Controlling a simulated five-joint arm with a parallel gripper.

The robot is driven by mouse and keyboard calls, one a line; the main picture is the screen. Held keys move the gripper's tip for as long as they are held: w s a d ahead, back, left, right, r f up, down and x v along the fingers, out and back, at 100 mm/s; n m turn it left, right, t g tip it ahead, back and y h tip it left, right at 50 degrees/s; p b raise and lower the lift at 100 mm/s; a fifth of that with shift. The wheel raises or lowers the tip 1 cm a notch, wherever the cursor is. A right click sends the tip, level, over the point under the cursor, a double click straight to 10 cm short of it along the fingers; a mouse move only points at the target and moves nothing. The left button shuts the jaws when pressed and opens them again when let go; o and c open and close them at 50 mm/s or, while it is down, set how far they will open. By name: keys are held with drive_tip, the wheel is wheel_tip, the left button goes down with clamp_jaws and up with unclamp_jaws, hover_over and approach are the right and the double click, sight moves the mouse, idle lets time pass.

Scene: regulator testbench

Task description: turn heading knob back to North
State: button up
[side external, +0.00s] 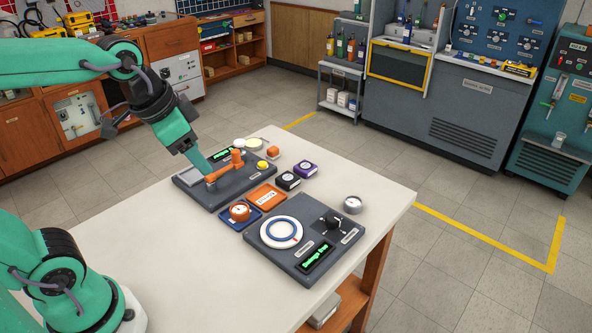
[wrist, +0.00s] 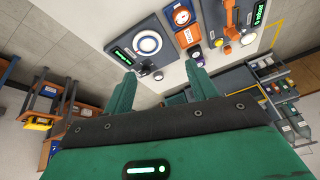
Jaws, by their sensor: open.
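A dark panel (side external: 300,252) on the near right of the table carries a white round dial with a blue ring (side external: 281,232), a small black knob (side external: 332,222) and a green-lit display (side external: 316,257). The labels are too small to read, so I cannot tell which control is the heading knob. The ring dial also shows in the wrist view (wrist: 148,42), at the upper left. My gripper (side external: 205,165) is open and empty, and in the side view it overlaps the far left panel. In the wrist view its two fingers (wrist: 162,77) are spread apart. I see no contact with either dial or knob.
The far panel (side external: 245,182) has an orange handle (side external: 228,166) and a yellow button (side external: 262,165). Between the panels lie an orange tray (side external: 266,197), a blue tray with an orange gauge (side external: 239,211) and small boxes (side external: 288,180). The table front (side external: 190,265) is clear.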

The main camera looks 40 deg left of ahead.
drive_tip(key=w+d+m+g, duration=0.1)
drive_tip(key=w+d+m, duration=0.2)
drive_tip(key=w+m, duration=0.35)
drive_tip(key=m+g, duration=0.4)
drive_tip(key=m, duration=0.6)
approach(332, 216)
drive_tip(key=shift+s+f, duration=0.15)
drive_tip(key=shift+s, duration=0.15)
drive_tip(key=shift+w+d+f, duration=0.15)
drive_tip(key=shift+w+f, duration=0.05)
drive_tip(key=shift+f, duration=0.2)
drive_tip(key=shift+f, duration=0.1)
drive_tip(key=shift+f, duration=3.8)
drive_tip(key=shift+c, duration=0.4)
